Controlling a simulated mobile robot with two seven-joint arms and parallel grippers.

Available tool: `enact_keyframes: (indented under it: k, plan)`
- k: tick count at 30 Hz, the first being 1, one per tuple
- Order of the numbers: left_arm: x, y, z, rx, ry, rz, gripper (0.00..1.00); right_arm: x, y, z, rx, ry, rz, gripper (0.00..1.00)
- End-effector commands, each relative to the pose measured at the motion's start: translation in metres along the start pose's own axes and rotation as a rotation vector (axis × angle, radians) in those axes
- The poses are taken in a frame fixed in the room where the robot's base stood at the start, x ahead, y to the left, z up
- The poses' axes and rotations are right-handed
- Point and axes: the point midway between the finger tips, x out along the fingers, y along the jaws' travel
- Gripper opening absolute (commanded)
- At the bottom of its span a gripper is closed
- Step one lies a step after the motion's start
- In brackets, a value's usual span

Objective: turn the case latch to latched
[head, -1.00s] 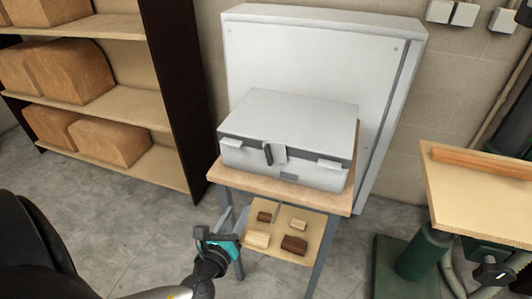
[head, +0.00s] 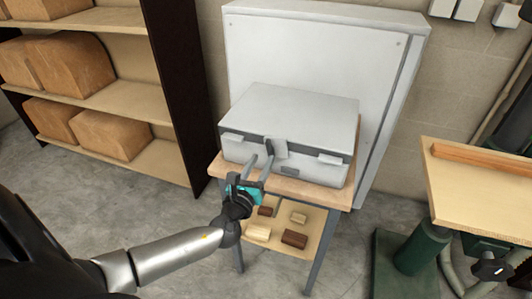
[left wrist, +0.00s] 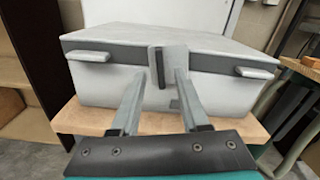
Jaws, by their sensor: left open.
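The closed light grey case (head: 300,115) sits on a small wooden-topped stand. Its latch (head: 269,148) is a dark upright bar at the middle of the case front, beside a pale plate (head: 279,149). The latch also shows in the left wrist view (left wrist: 160,68), upright between the fingers. My left gripper (head: 260,164) is open in front of the case, its fingertips just below and near the latch. In the left wrist view the two fingers (left wrist: 160,85) have a wide gap with nothing gripped. Whether they touch the case I cannot tell. My right gripper is not in view.
The stand's top (head: 330,194) has a narrow bare front edge. Its lower shelf (head: 281,250) holds several wood blocks.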

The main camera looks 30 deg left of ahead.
Motion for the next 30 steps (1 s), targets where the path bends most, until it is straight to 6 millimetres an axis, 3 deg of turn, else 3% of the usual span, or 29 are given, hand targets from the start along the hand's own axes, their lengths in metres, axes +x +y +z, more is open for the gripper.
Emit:
enact_keyframes:
  k: [3, 9, 21, 30]
  plan:
    - [0.018, 0.000, 0.000, -0.002, -0.001, 0.001, 0.45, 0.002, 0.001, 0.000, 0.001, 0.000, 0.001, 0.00]
    - [0.037, 0.000, -0.001, -0.001, 0.000, 0.001, 0.45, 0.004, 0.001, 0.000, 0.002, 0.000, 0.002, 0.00]
    - [0.043, 0.000, -0.001, -0.002, 0.001, 0.001, 0.45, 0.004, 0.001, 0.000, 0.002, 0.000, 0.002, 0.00]
    - [0.042, 0.000, 0.000, -0.001, 0.001, 0.001, 0.14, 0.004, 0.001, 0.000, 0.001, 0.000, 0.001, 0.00]
